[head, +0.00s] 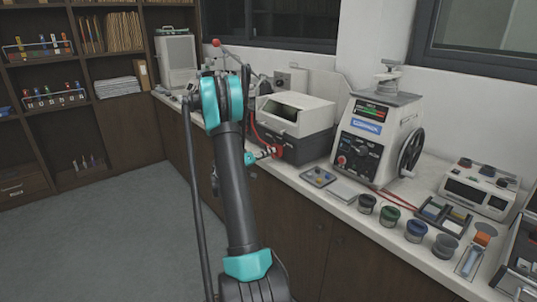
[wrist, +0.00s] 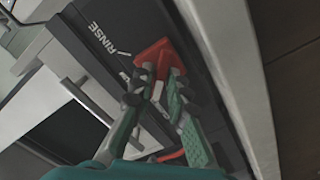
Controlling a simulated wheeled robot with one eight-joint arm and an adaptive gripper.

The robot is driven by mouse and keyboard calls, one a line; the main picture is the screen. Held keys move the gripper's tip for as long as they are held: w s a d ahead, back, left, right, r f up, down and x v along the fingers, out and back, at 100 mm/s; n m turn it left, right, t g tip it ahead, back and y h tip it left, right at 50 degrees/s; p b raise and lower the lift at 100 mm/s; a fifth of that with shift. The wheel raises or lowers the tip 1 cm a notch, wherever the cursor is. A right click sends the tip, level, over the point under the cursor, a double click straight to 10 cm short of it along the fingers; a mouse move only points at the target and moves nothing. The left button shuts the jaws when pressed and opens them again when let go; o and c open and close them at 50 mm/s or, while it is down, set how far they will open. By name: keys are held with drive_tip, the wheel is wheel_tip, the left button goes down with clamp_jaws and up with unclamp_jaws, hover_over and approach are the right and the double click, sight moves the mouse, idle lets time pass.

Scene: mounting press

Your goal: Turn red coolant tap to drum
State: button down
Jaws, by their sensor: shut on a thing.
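The red coolant tap (wrist: 152,57) is in the upper middle of the wrist view, on a dark panel (wrist: 95,25). White lettering reading RINSE and a short white mark are beside it. My gripper (wrist: 158,82) is shut on the tap, with one finger on each side of it. The fingers cover part of the tap. In the head view the tap (head: 277,151) shows as a small red shape at the front of a dark-based machine. No drum label is readable in either view.
The machine with a light hood (head: 295,113) stands on the long counter. The mounting press (head: 375,135) is to its right, with small jars (head: 390,217) in front. A red hose (head: 254,127) runs close to my arm. The floor (head: 110,235) at left is clear.

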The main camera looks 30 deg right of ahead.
drive_tip(key=shift+m, duration=0.4)
drive_tip(key=m, duration=0.3)
drive_tip(key=shift+m, duration=0.3)
drive_tip(key=shift+s+m, duration=0.1)
drive_tip(key=shift+m, duration=2.1)
drive_tip(key=c, duration=1.5)
unclamp_jaws()
drive_tip(key=shift+c, duration=0.2)
drive_tip(key=s+a, duration=0.1)
drive_tip(key=a, duration=1.1)
